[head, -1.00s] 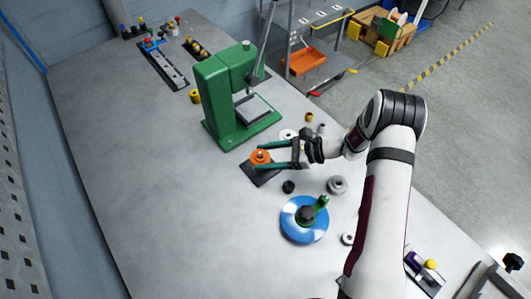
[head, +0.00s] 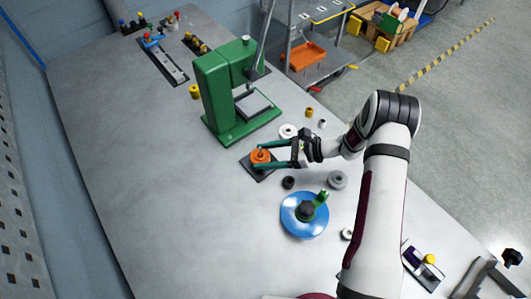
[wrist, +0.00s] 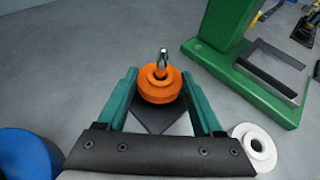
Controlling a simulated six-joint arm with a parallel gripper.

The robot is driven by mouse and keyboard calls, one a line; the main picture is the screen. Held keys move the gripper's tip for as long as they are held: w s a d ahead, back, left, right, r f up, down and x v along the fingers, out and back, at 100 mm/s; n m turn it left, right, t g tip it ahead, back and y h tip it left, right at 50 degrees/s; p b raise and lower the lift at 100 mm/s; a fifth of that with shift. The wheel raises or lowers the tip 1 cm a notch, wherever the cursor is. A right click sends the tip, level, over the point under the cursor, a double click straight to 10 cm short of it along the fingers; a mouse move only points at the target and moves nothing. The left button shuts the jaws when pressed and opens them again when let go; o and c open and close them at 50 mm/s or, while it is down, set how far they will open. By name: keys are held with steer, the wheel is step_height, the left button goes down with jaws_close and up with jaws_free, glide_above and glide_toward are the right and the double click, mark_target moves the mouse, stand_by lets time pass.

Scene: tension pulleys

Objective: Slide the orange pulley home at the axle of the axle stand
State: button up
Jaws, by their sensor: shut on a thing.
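The orange pulley (head: 260,156) is between the two green fingers of my gripper (head: 262,157), which are shut on it. In the wrist view the orange pulley (wrist: 160,84) sits around a metal axle (wrist: 162,58), whose tip stands out above the pulley's hub. The axle stand's dark base plate (head: 262,174) lies flat on the table under the pulley. It also shows in the wrist view (wrist: 150,122). The pulley hides the lower axle, so I cannot tell whether it touches the bottom.
A green press (head: 218,95) stands just behind the stand. A white pulley (head: 288,131), a black ring (head: 288,182), a grey pulley (head: 337,180) and a blue disc (head: 290,220) are near my gripper.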

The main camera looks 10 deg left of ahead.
stand_by(0.4)
steer(key=o, duration=1.5)
steer(key=shift+c, duration=0.2)
steer(key=v, duration=1.5)
steer(key=shift+d+r, duration=0.2)
steer(key=shift+d, duration=0.15)
steer(key=shift+s, duration=0.1)
